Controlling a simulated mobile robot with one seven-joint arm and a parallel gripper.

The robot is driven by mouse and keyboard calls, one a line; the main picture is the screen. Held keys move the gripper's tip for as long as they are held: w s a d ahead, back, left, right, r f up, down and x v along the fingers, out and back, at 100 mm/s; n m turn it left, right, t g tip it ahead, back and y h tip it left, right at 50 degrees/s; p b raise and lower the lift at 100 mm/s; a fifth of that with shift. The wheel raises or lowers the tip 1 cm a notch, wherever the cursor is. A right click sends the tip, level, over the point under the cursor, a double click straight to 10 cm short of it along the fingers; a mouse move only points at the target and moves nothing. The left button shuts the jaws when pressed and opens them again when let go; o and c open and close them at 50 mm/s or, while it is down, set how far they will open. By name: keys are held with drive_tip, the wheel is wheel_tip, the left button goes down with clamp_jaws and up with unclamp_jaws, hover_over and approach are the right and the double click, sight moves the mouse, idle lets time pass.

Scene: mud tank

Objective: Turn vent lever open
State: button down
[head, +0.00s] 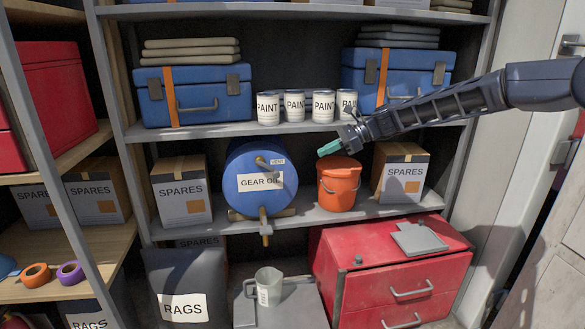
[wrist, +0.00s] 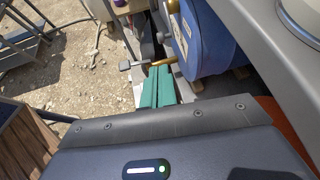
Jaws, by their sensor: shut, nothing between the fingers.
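A blue drum (head: 260,202) labelled GEAR OIL lies on its side on the middle shelf; its blue side also shows in the wrist view (wrist: 208,45). The vent lever (head: 264,162) sits high on the drum's front face, beside a small VENT label (head: 278,161). My gripper (head: 327,149) has green fingers, shut and empty. It is right of the lever, above an orange bucket. In the wrist view, the closed fingers (wrist: 157,82) point toward the lever; contact cannot be told.
A wooden-handled tap (head: 264,226) is low on the drum's front, above a grey mug (head: 268,286). The orange bucket (head: 339,187) stands right of the drum. Paint cans (head: 295,106) line the upper shelf (head: 220,130). Open space lies in front of the drum.

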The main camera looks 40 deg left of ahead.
drive_tip(key=x, duration=1.4)
drive_tip(key=shift+r, duration=0.1)
drive_tip(key=s+a+f+g+y, duration=0.1)
drive_tip(key=f+g+y, duration=0.1)
drive_tip(key=f+m+g+y, duration=0.1)
drive_tip(key=f+y, duration=0.1)
drive_tip(key=y, duration=0.1)
drive_tip(key=s+a+f+g+y, duration=0.1)
drive_tip(key=f+g+y, duration=0.1)
drive_tip(key=shift+s+a+m+g+y, duration=0.3)
drive_tip(key=shift+a+y, duration=0.05)
drive_tip(key=shift+y, duration=0.05)
idle(0.6)
drive_tip(key=shift+f, duration=0.1)
drive_tip(key=v, duration=1.4)
drive_tip(key=shift+r, duration=0.2)
